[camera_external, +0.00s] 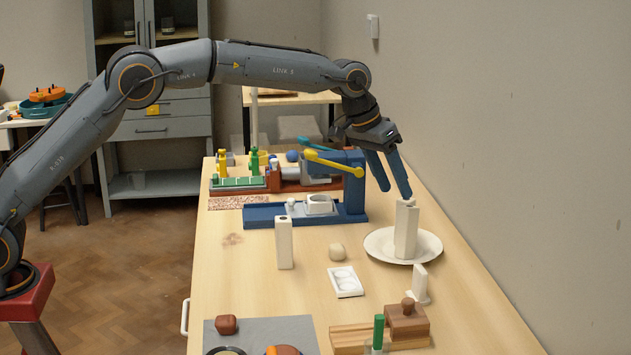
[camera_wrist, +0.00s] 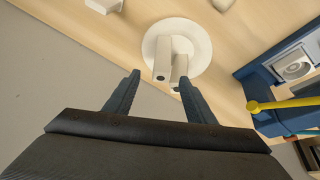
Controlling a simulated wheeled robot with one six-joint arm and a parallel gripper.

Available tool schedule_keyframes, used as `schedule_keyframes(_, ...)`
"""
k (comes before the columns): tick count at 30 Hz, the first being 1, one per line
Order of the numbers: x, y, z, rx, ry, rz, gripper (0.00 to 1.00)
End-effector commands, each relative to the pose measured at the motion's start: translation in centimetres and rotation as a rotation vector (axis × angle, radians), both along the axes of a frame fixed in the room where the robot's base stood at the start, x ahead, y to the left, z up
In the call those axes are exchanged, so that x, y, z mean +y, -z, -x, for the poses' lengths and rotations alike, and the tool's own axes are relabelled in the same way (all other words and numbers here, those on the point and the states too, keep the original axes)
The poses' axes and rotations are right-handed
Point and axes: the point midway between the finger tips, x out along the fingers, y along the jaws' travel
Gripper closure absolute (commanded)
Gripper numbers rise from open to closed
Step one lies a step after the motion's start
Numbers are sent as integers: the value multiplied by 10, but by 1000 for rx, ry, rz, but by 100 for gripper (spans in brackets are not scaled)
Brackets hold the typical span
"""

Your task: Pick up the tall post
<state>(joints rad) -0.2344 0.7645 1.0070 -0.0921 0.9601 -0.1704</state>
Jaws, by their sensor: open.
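A tall off-white post (camera_external: 405,232) stands upright on a round white plate (camera_external: 432,247) at the right of the table. In the wrist view, two pale upright pieces (camera_wrist: 162,58) (camera_wrist: 179,68) stand close together on the plate (camera_wrist: 203,42); I cannot tell which is the tall post. Another off-white post (camera_external: 284,243) stands on bare wood to the left. My gripper (camera_external: 397,190) is open and empty, its blue fingers pointing down just above the post on the plate. In the wrist view, my gripper's fingertips (camera_wrist: 159,82) are spread, with the pale pieces beyond and between them.
The wall is to the right.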

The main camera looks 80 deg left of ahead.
Motion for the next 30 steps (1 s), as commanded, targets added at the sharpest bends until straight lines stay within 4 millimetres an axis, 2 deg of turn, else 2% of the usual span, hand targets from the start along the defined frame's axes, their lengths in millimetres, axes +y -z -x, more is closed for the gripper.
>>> schedule_keyframes(7,2,41,-2,0,-3,1,50)
schedule_keyframes(20,1,79,-15,-2,-2,0,50)
schedule_keyframes(30,-2,115,-32,-2,-2,0,50)
